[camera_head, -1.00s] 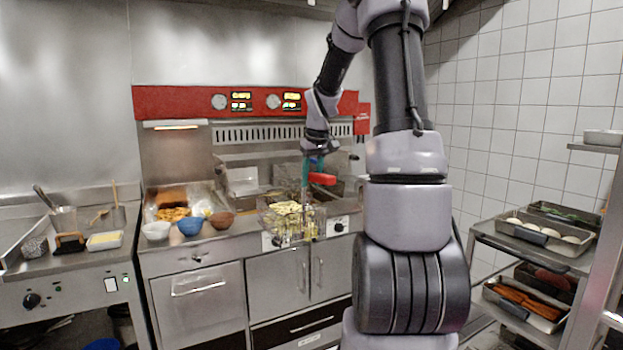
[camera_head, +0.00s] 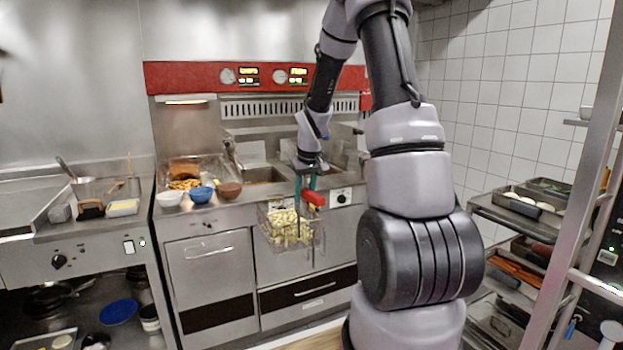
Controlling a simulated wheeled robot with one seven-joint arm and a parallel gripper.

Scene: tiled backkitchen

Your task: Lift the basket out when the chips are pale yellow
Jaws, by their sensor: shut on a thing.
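The wire basket (camera_head: 262,222) hangs in the air in front of the fryer's cabinet doors, in the middle of the head view. Chips (camera_head: 288,228) fill it, and they look pale yellow. My gripper (camera_head: 309,190) is above the basket's right side and shut on its red handle (camera_head: 314,198). The fryer (camera_head: 268,174) stands behind, with its open vat showing behind and above the basket. The exact contact of the fingers with the handle is too small to see clearly.
White, blue and brown bowls, including the blue bowl (camera_head: 201,195), stand on the counter left of the fryer. A tray of fried food (camera_head: 185,184) is behind them. A rack (camera_head: 510,222) with several pans stands at the right. The floor before the fryer looks clear.

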